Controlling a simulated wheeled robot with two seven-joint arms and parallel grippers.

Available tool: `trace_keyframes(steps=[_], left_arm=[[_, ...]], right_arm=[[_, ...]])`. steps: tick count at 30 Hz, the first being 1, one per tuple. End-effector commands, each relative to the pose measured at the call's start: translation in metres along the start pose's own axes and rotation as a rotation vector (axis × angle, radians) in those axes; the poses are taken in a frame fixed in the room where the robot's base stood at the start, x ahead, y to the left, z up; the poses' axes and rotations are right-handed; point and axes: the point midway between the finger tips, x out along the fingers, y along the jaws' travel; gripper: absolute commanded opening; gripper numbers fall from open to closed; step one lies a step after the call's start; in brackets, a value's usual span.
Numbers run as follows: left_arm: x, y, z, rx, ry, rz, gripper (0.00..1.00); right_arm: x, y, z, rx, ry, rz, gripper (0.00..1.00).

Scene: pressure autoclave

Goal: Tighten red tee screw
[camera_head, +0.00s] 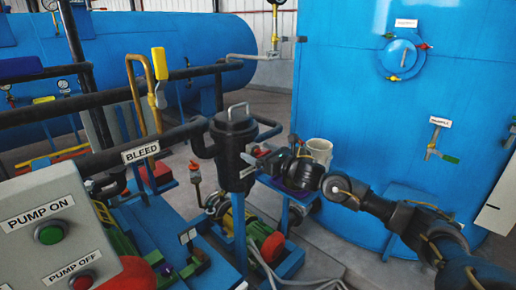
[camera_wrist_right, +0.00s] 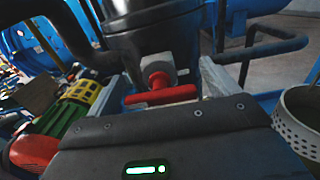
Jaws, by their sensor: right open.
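My right gripper (camera_head: 250,164) reaches in from the right, close beside the canister. In the right wrist view its fingers (camera_wrist_right: 162,80) are open, one on each side of the tee screw, apparently without gripping it. The tee screw is not clear in the head view. My left gripper is not seen.
A grey pump control box (camera_head: 55,228) stands at the lower left. Black pipes (camera_head: 150,150) run left from the canister. A perforated white bucket (camera_head: 319,150) stands just behind my right gripper. A large blue tank (camera_head: 380,110) fills the right side.

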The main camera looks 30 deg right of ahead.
Motion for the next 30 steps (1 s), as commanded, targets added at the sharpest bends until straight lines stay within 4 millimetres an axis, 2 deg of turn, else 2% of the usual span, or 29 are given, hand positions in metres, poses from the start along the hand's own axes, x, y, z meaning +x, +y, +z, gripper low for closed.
trace_keyframes(steps=[4,13,23,30], left_arm=[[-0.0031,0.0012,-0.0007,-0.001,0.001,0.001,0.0],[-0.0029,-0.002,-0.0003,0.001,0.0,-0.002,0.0],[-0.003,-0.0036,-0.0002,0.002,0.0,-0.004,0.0],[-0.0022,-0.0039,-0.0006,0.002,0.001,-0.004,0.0]], right_arm=[[0.0092,0.0004,0.0001,0.0,0.0,0.001,0.87],[0.0103,0.0003,-0.0005,-0.001,0.0,0.001,0.86],[0.0099,-0.0001,-0.0004,-0.001,0.0,0.0,0.43],[0.0094,-0.0014,-0.0005,0.021,0.0,-0.002,0.43]])
